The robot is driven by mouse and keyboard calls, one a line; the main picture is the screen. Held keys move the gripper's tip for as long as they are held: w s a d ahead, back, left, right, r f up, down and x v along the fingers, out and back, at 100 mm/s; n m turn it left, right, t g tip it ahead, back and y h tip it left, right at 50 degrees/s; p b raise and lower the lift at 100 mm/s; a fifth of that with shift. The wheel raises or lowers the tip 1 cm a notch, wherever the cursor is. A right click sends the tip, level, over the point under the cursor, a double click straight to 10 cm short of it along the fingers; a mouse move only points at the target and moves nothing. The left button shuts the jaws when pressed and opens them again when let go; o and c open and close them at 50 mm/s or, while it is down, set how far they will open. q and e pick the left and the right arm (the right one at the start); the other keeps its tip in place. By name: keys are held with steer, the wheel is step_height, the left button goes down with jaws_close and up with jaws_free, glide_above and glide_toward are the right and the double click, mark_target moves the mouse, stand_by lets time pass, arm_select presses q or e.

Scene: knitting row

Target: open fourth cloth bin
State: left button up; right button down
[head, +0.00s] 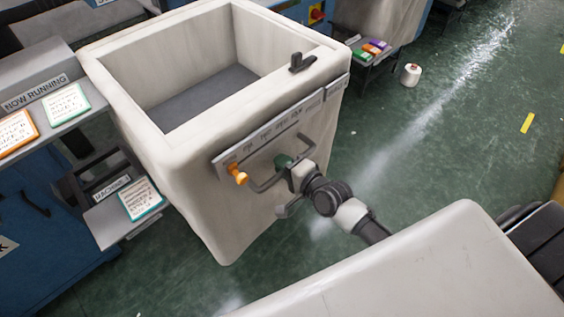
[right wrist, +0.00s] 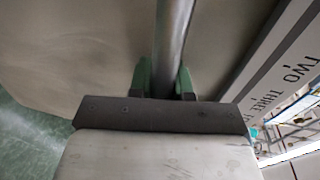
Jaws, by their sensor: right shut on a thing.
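A large off-white cloth bin (head: 190,180) with an open top and a dark grey floor inside stands in the middle of the head view. Below the strip is a grey bar handle (head: 259,187). My right gripper (head: 287,163) is shut on this handle. In the right wrist view the green fingers of the gripper (right wrist: 164,82) sit on both sides of the bar (right wrist: 173,40). The strip there reads "TWO" and "THREE". Which bin in order this is, I cannot tell. My left gripper is out of view.
A blue machine (head: 60,235) with a "NOW RUNNING" shelf (head: 75,118) and cards stands close on the left. A small rack (head: 368,58) with coloured items and a white cone (head: 410,75) are behind right. Green floor is open on the right.

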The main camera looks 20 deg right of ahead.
steer(key=c, duration=1.1)
jaws_free()
steer(key=shift+o, duration=0.2)
steer(key=v, duration=1)
steer(key=shift+s, duration=0.35)
steer(key=shift+d, duration=0.1)
steer(key=s+d+f+n+g+h+p, duration=0.1)
steer(key=s+d+f+n+g+h, duration=0.2)
steer(key=f, duration=0.9)
steer(key=s+d+f+n+g+h+p, duration=0.1)
steer(key=s+f+n+g, duration=0.25)
steer(key=f, duration=0.75)
steer(key=s+a+f+n+g, duration=0.1)
steer(key=s+f+n+g, duration=0.1)
steer(key=s+f, duration=0.3)
steer(key=s+a+f+n+g+h+p, duration=0.1)
steer(key=s+a+f+n+g, duration=0.1)
steer(key=s, duration=0.9)
steer(key=s+a+f+n+g, duration=0.1)
steer(key=s+f+n+g, duration=0.2)
steer(key=s+f+n, duration=0.3)
steer(key=s+f, duration=0.2)
steer(key=s, duration=0.1)
steer(key=shift+a+f+p, duration=0.2)
steer(key=shift+f+p, duration=0.2)
